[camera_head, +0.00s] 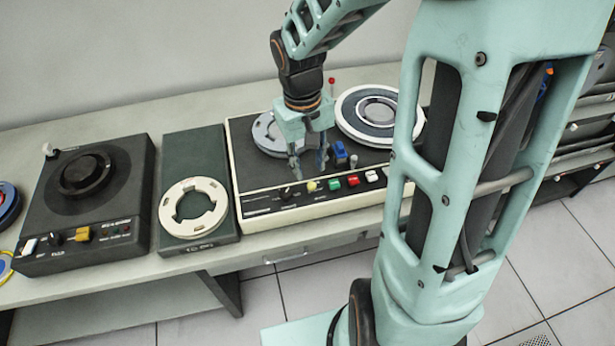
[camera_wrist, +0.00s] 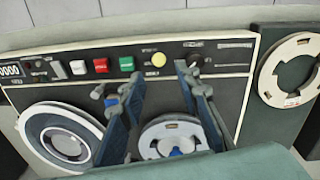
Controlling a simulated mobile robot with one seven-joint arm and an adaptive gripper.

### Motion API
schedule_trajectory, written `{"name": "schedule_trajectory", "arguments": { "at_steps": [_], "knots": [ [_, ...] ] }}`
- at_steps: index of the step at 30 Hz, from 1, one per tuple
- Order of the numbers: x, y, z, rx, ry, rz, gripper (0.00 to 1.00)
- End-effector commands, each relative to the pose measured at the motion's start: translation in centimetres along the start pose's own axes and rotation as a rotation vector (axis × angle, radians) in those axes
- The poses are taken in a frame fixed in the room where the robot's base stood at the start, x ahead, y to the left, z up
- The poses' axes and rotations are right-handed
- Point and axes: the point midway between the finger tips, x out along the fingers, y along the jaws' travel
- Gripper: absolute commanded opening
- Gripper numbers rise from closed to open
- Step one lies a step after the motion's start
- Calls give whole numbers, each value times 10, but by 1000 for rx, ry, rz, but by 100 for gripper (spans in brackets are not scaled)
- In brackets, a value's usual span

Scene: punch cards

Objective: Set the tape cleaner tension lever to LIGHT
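The tape machine with a cream rim (camera_head: 240,192) stands on the counter with two reels on its deck; I take it for the tape cleaner. It also shows in the wrist view (camera_wrist: 230,85). A small dark knob or lever (camera_head: 286,193) sits at the left of its front control strip; it also shows in the wrist view (camera_wrist: 194,58), close to one fingertip. Its setting and the lettering are too small to read. My gripper (camera_head: 309,172) points down over the deck, behind the control strip. In the wrist view its fingers (camera_wrist: 160,72) are apart with nothing between them.
Yellow (camera_head: 311,186), green (camera_head: 333,183), red (camera_head: 353,180) and white (camera_head: 371,176) buttons line the strip. A red-tipped stalk (camera_head: 331,81) rises behind the deck. A flat unit with a white ring (camera_head: 194,208) and another dark machine (camera_head: 85,185) stand to the left.

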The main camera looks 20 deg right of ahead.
Motion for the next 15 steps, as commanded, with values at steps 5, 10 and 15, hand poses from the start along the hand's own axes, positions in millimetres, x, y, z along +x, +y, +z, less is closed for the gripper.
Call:
{"name": "schedule_trajectory", "arguments": {
  "at_steps": [5, 10, 15],
  "knots": [
    [36, -1, 2, -3, -6, -2, 30],
    [66, -1, 1, -5, -4, -2, 30],
    [87, -1, 1, -3, -3, -1, 30]
  ]
}}
